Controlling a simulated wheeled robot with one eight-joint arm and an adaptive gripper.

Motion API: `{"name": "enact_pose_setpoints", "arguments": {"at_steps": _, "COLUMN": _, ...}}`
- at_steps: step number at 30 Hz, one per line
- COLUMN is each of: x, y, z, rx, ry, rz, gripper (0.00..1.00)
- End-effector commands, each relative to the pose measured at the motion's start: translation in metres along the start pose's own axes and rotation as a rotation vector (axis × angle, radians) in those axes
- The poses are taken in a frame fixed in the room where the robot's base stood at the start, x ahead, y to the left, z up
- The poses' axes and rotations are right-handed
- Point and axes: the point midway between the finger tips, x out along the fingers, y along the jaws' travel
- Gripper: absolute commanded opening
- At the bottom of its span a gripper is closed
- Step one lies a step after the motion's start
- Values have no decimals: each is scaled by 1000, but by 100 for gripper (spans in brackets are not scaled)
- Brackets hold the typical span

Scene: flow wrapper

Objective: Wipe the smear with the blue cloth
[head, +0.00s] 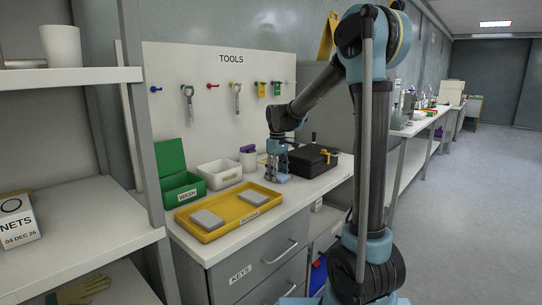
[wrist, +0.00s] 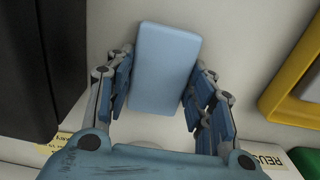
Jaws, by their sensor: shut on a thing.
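The blue cloth (wrist: 165,65) looks like a flat, light blue, folded pad. In the wrist view it lies between the two fingers of my gripper (wrist: 163,85), which is shut on it. In the head view my gripper (head: 278,177) points down at the counter top, between the white bin and the black case. I cannot make out the cloth apart from the fingers there. I cannot see a smear in either view.
A yellow tray (head: 187,229) with two grey pads is at the counter's front. A green box (head: 171,158) marked WASH, a white bin (head: 204,166) and a purple-topped container (head: 248,150) stand behind. A black case (head: 304,164) is close right of my gripper.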

Motion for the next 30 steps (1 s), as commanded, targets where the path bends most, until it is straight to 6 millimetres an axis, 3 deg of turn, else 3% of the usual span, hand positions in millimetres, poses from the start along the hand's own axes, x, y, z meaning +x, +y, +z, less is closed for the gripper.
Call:
{"name": "enact_pose_setpoints", "arguments": {"at_steps": 7, "x": -6, "y": -4, "z": -10, "rx": 4, "ry": 1, "rz": 1, "gripper": 23}}
{"name": "enact_pose_setpoints", "arguments": {"at_steps": 9, "x": -24, "y": -7, "z": -11, "rx": 1, "ry": 1, "rz": 1, "gripper": 23}}
{"name": "enact_pose_setpoints", "arguments": {"at_steps": 30, "x": -81, "y": -12, "z": -15, "rx": -8, "ry": 1, "rz": 1, "gripper": 23}}
